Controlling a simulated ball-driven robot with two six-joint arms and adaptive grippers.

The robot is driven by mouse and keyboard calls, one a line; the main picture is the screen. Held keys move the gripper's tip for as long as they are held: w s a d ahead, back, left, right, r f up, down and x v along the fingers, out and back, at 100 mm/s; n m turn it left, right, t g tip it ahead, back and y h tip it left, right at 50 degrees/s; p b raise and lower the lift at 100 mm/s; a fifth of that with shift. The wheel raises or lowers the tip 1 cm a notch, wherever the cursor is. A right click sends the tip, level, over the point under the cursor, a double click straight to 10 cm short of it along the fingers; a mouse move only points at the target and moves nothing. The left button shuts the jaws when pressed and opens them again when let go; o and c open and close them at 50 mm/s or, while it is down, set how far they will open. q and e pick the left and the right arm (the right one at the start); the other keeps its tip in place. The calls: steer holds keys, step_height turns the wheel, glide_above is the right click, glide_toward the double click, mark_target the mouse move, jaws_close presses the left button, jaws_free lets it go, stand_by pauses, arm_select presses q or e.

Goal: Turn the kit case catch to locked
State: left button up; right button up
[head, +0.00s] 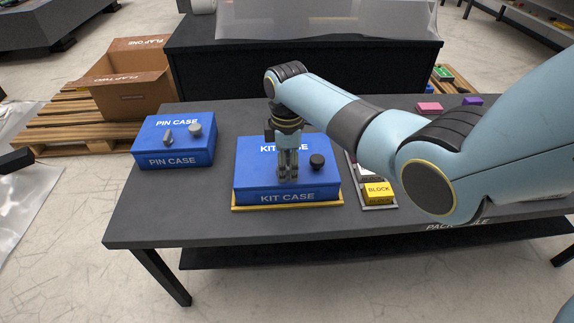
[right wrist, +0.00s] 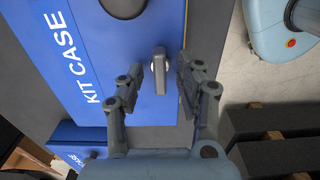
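The blue kit case (head: 250,180) stands on the dark table in the middle of the head view; it also fills much of the right wrist view (right wrist: 100,60). Its grey lever catch (right wrist: 159,72) lies lengthwise up the right wrist picture, and a round black knob (head: 317,161) sits beside it. My right gripper (head: 288,178) points down over the lid, hiding the catch in the head view. My left gripper is not in view.
The blue pin case (head: 175,160) with a similar lever and knob stands to the left. A tray with a yellow block (head: 379,191) lies close on the right, partly behind my right arm. Pink (head: 429,108) and purple pieces lie farther back. The table front is clear.

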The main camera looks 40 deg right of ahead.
jaws_close()
steer(key=m+p, duration=0.2)
steer(key=m, duration=0.1)
steer(key=shift+r+p, duration=0.2)
steer(key=shift+p, duration=0.2)
steer(key=m+p, duration=0.2)
steer(key=m, duration=0.1)
steer(key=shift+m, duration=0.3)
steer(key=m+p, duration=0.1)
steer(key=m, duration=0.4)
steer(key=shift+f+m+p, duration=0.1)
steer(key=shift+m+p, duration=0.2)
steer(key=m+p, duration=0.1)
steer(key=m, duration=0.4)
steer(key=shift+f+m, duration=0.1)
steer(key=shift+m, duration=0.2)
jaws_free()
